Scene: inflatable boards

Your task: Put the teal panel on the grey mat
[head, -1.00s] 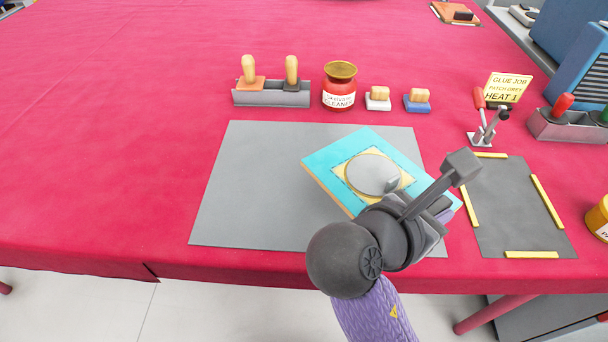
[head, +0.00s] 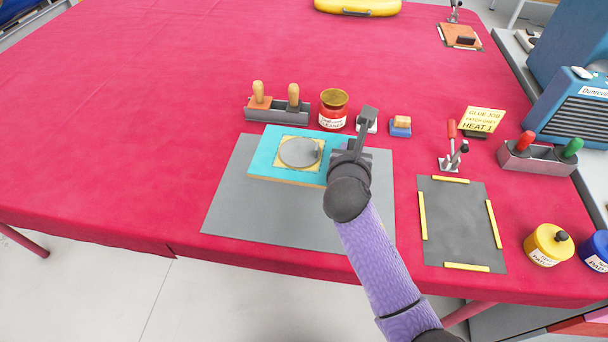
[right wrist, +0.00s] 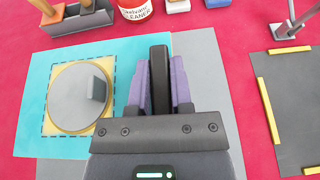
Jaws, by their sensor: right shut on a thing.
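The teal panel (head: 262,165) has orange-brown sides and a grey disc on a cream patch. It lies flat over the far part of the grey mat (head: 250,215), and its far edge passes the mat's far edge in the head view. I cannot tell whether it touches the mat. My right gripper (head: 347,162) is at the panel's right end, shut on it; in the right wrist view its purple fingers (right wrist: 160,85) close on a dark upright piece. That view also shows the panel (right wrist: 35,105) and mat (right wrist: 213,90). My left gripper is not in view.
Behind the mat stand a stamp holder (head: 275,115), a red cleaner jar (head: 333,110) and small blocks (head: 400,126). Right of it lies a dark board (head: 460,220) with yellow strips, near a red-handled clamp (head: 451,150) and yellow pot (head: 548,244).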

